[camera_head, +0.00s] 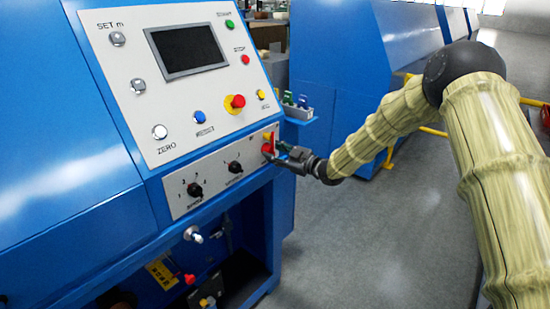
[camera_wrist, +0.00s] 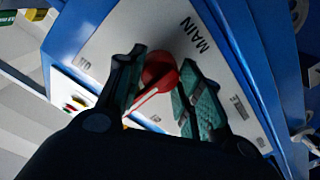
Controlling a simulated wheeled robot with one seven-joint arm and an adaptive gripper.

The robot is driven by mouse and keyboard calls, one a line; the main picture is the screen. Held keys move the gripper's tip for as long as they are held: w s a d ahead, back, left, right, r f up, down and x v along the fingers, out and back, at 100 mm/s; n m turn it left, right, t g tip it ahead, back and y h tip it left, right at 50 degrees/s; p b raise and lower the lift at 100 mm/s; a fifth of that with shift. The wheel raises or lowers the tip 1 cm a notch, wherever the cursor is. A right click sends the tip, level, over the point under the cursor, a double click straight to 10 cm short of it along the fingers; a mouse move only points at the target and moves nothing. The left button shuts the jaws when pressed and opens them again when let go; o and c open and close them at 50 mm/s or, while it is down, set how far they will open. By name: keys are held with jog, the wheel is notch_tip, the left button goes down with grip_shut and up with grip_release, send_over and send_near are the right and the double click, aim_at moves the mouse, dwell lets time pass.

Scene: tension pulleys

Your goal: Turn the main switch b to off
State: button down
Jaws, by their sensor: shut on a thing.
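The main switch is a red rotary handle (camera_wrist: 158,82) on a grey plate (camera_wrist: 105,42) marked MAIN in the wrist view. In the head view the red switch (camera_head: 268,142) sits at the right end of the lower panel, with a bit of yellow by it. My gripper (camera_wrist: 155,88) has one finger on each side of the red handle and is shut on it. In the head view my gripper (camera_head: 280,153) reaches the switch from the right. The fingers partly hide the handle, and the small position labels are too blurred to read.
The blue machine carries a screen (camera_head: 187,49), a red emergency button (camera_head: 237,101) and two black knobs (camera_head: 195,190) left of the switch. A small tray (camera_head: 298,113) with coloured items hangs behind my gripper. The grey floor (camera_head: 350,240) below my arm is clear.

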dwell(0.4)
jog(key=c, duration=0.9)
grip_release()
jog(key=shift+c, duration=0.2)
jog(key=shift+d, duration=0.1)
jog(key=v, duration=1.1)
jog(key=shift+s+d, duration=0.25)
jog(key=shift+d, duration=0.05)
